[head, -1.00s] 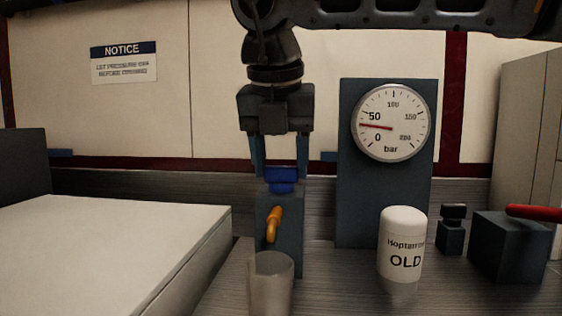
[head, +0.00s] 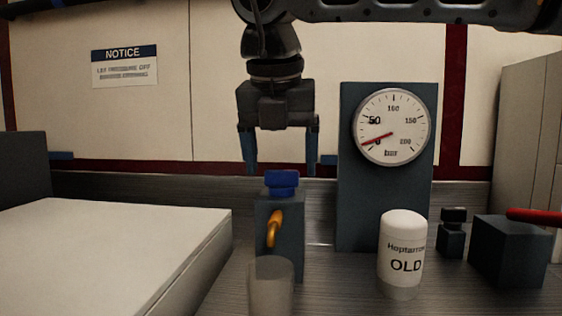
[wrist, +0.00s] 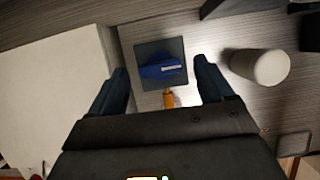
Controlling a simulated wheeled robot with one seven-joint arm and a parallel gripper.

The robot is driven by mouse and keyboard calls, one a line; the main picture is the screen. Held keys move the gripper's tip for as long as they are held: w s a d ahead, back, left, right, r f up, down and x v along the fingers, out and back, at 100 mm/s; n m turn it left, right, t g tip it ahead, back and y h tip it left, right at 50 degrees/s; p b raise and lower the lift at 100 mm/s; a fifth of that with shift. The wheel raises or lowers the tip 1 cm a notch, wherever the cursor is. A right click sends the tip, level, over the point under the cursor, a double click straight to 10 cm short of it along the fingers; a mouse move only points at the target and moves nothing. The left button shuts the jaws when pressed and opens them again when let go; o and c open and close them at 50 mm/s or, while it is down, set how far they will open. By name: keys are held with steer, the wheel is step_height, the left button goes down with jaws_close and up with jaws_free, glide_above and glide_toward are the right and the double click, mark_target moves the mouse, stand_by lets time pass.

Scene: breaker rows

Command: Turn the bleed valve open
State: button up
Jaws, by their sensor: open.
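The bleed valve is a dark block (head: 288,243) with a blue knob (head: 282,183) on top and an orange spout (head: 273,230) on its front. The blue knob also shows in the wrist view (wrist: 160,69), with a pale mark on it, between and beyond the fingers. My gripper (head: 279,172) is open and empty just above the knob, its fingers apart and not touching it. The pressure gauge (head: 392,126) on a dark panel has its red needle near 0 bar. A grey cup (head: 270,287) stands below the spout.
A white canister marked OLD (head: 402,252) stands right of the valve. Beyond it are a small dark fitting (head: 452,233) and a dark box (head: 508,250) with a red handle. A pale slab (head: 120,250) fills the left. A notice (head: 124,66) hangs on the wall.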

steer(key=p+v, duration=0.1)
steer(key=v, duration=0.5)
steer(key=shift+r, duration=0.3)
steer(key=shift+s, duration=0.1)
